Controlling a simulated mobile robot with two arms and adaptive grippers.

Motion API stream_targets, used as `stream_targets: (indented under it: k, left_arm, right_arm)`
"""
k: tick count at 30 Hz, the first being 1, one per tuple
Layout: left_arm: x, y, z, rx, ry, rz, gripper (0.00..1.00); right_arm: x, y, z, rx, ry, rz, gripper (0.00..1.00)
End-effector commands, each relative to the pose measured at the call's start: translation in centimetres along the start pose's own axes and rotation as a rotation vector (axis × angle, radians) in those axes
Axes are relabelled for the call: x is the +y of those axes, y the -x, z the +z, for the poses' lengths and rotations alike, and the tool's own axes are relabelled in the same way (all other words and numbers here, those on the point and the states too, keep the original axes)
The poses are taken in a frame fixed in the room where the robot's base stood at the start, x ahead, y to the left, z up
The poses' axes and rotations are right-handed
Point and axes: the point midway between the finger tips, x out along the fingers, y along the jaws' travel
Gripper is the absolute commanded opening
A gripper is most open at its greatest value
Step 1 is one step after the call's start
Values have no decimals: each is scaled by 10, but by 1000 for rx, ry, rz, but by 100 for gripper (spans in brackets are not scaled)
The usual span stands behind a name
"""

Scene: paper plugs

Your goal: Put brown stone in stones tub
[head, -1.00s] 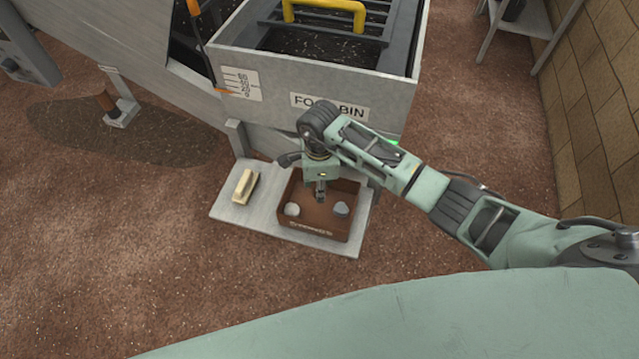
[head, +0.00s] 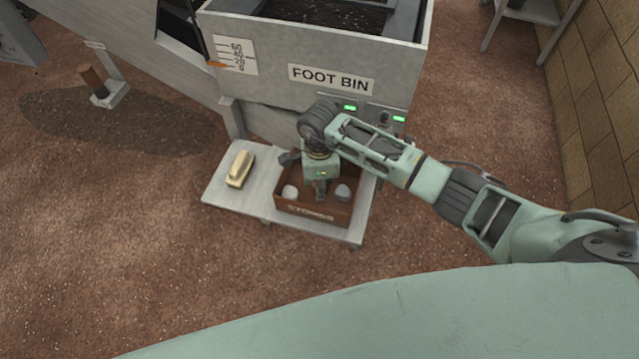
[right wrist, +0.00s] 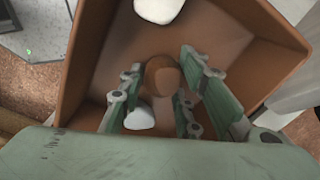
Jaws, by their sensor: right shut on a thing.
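The stones tub (head: 312,212) is a brown open box with "STONES" on its front, on a pale board below the foot bin. My right gripper (head: 321,192) points down into the tub. In the right wrist view, my right gripper (right wrist: 160,74) is shut on the round brown stone (right wrist: 163,80), with the tub's floor and walls (right wrist: 240,28) around it. The head view hides the brown stone. Whether it touches the tub floor I cannot tell. My left gripper is not in view.
A whitish stone (head: 290,192) and a greyish stone (head: 342,192) lie inside the tub on either side of my gripper. A pale brush-like block (head: 240,169) lies on the board (head: 222,190) left of the tub. The foot bin (head: 335,50) stands close behind.

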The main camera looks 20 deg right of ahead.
Motion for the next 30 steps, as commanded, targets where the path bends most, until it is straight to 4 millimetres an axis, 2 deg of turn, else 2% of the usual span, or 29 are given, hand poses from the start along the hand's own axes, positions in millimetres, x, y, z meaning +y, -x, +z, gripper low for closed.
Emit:
stream_targets:
  k: [6, 7, 14, 23, 30]
  left_arm:
    - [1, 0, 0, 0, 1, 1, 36]
    - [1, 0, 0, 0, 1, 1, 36]
    - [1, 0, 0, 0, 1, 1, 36]
    - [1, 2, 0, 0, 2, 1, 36]
    - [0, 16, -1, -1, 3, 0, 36]
  right_arm:
    - [0, 0, 0, 0, 0, -1, 3]
    - [0, 0, 0, 0, 0, -1, 33]
    - [0, 0, 0, -1, 0, 0, 53]
    - [0, 2, 0, 0, 0, 0, 53]
    - [0, 21, 0, -1, 1, -1, 53]
